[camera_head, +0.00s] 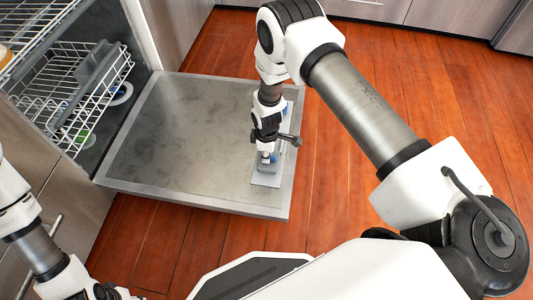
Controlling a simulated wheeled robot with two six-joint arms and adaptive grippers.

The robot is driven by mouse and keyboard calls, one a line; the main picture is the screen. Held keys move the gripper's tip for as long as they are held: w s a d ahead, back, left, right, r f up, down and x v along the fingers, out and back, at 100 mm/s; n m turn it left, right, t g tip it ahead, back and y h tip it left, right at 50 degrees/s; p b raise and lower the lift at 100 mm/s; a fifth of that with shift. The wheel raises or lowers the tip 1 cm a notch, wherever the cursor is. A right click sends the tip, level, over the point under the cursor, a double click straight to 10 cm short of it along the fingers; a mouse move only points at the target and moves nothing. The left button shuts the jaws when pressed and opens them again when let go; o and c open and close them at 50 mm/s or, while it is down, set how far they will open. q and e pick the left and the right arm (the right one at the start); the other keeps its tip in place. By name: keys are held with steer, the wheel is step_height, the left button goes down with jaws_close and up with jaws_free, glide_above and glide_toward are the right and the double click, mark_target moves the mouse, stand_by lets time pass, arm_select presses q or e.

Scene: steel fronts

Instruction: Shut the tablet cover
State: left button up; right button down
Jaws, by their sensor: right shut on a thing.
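The dishwasher door (180,130) lies open and flat, its steel inner face up. A light grey dispenser panel (264,180) is set near its right edge, with small blue parts at it. My right gripper (267,158) reaches straight down onto this panel and is shut on the tablet cover, a small grey-blue piece largely hidden by the fingers. I cannot tell the cover's exact angle. My left arm enters at the lower left; its fingers are out of the picture.
The wooden floor (450,90) is clear to the right. Cabinet fronts (470,12) line the back.

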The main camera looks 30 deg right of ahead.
steer(key=shift+s+f, duration=0.3)
steer(key=c, duration=1.2)
jaws_free()
steer(key=shift+a, duration=0.1)
steer(key=shift+o, duration=0.2)
steer(key=shift+r, duration=0.1)
steer(key=shift+w, duration=0.1)
step_height(320, 180, up, 12)
